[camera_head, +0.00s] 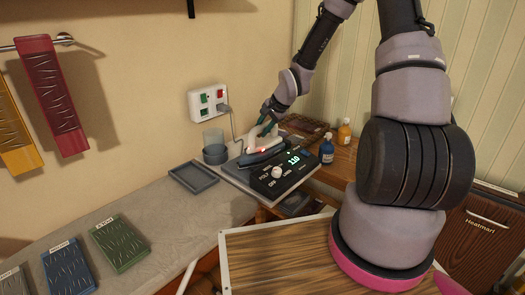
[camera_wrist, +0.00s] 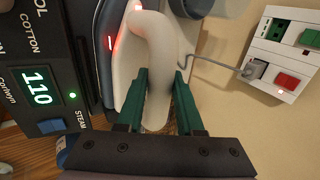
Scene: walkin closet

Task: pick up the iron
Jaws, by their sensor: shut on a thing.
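The iron (camera_head: 262,146) is white with a dark grey base and a red light. It is at or just above the black control station (camera_head: 284,173), whose display reads 110; I cannot tell whether they touch. In the wrist view the iron's white handle (camera_wrist: 158,60) passes between the green fingers of my gripper (camera_wrist: 160,95). My gripper (camera_head: 267,128) is shut on the handle in the head view. The station also shows at the left of the wrist view (camera_wrist: 40,65).
A wall socket panel (camera_head: 208,101) with a plugged cord is behind the iron. Blue (camera_head: 327,148) and orange (camera_head: 344,131) bottles stand to the right. The grey board's left part has folded cloths (camera_head: 119,243).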

